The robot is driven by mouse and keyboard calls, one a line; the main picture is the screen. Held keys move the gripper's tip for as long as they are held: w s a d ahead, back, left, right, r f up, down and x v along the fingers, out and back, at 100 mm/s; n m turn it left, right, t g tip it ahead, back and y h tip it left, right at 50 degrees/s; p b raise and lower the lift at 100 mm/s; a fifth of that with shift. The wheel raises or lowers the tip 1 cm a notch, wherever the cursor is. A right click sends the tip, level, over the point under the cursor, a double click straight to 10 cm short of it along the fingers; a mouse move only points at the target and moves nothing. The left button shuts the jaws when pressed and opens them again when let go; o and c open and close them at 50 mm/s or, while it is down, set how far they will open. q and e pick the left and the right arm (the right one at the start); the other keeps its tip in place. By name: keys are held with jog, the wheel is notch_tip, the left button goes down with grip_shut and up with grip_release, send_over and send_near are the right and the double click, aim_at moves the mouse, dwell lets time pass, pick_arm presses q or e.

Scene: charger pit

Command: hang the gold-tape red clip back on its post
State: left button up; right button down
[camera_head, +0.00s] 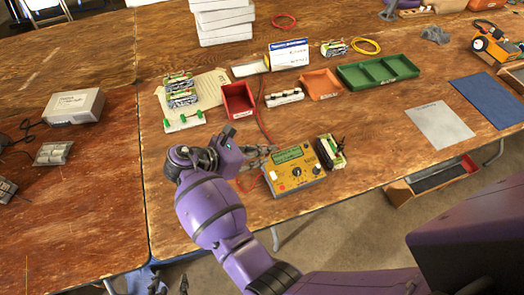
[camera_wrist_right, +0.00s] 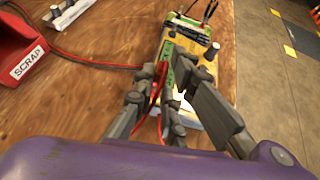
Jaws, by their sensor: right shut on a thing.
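My right gripper (camera_head: 257,156) is beside the left edge of the yellow charger (camera_head: 295,170). In the right wrist view, its dark fingers (camera_wrist_right: 158,82) are shut on a red clip (camera_wrist_right: 155,97) with a red lead. I cannot make out the clip's post behind the fingers. My left gripper (camera_head: 168,284) shows only its fingertips, apart, at the bottom edge below the table.
A battery pack (camera_head: 330,152) with dark leads stands close right of the charger. A red scrap bin (camera_head: 238,99), an orange tray (camera_head: 321,84) and a green tray (camera_head: 378,71) stand behind. A red lead (camera_head: 262,122) runs across the table.

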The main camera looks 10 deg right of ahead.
pick_arm(q)
jog(key=shift+w+r+p, duration=0.35)
jog(key=shift+w+r, duration=0.15)
jog(key=shift+r, duration=0.15)
pick_arm(e)
jog(key=shift+f, duration=0.1)
dwell(0.6)
dwell(0.3)
jog(key=c, duration=1.7)
grip_release()
jog(key=shift+o, duration=1.1)
